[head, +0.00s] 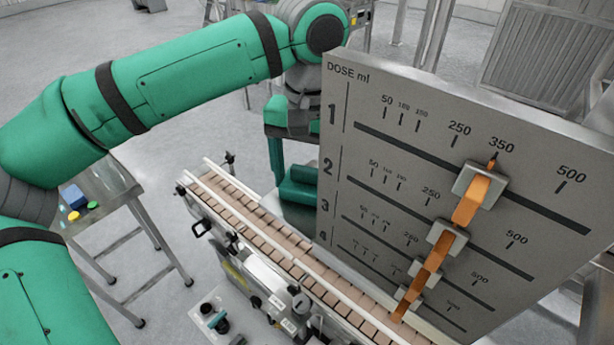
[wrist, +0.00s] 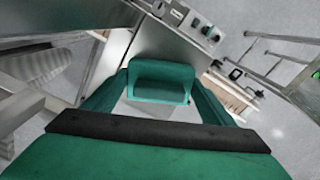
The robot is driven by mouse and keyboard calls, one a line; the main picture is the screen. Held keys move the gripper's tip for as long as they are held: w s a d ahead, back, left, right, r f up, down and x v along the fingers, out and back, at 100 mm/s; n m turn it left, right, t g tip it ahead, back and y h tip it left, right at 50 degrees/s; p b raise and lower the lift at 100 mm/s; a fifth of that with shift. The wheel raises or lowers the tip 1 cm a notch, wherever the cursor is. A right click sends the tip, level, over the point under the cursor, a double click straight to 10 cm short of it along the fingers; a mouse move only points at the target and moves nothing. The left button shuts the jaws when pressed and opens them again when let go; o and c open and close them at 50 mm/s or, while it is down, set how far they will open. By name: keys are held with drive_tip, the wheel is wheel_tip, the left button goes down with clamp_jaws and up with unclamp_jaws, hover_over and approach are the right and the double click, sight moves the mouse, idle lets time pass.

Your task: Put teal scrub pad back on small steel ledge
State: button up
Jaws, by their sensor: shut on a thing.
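My gripper (head: 292,178) reaches down behind the large dose board, beside the conveyor. In the wrist view its two teal fingers (wrist: 160,78) come in from both sides and are shut on a teal block, which I take to be the teal scrub pad (wrist: 160,92). Pad and fingers are nearly the same colour, so their borders are hard to tell. The board hides part of this area.
The dose board (head: 400,150) with orange pointers fills the right. The conveyor (head: 255,225) runs diagonally below my gripper. A steel table (head: 115,185) at left bears a blue box (head: 72,196) and small coloured items. Open floor lies between table and conveyor.

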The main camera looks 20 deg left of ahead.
sight(311, 172)
drive_tip(key=shift+d, duration=0.3)
drive_tip(key=o, duration=1.1)
drive_tip(key=shift+a+f, duration=0.1)
drive_tip(key=shift+f, duration=0.05)
drive_tip(key=shift+a, duration=0.1)
drive_tip(key=shift+r, duration=0.4)
wheel_tip(311, 172, up, 11)
drive_tip(key=shift+w+f, duration=0.1)
drive_tip(key=shift+w, duration=0.05)
drive_tip(key=shift+r, duration=0.35)
drive_tip(key=shift+s, duration=0.2)
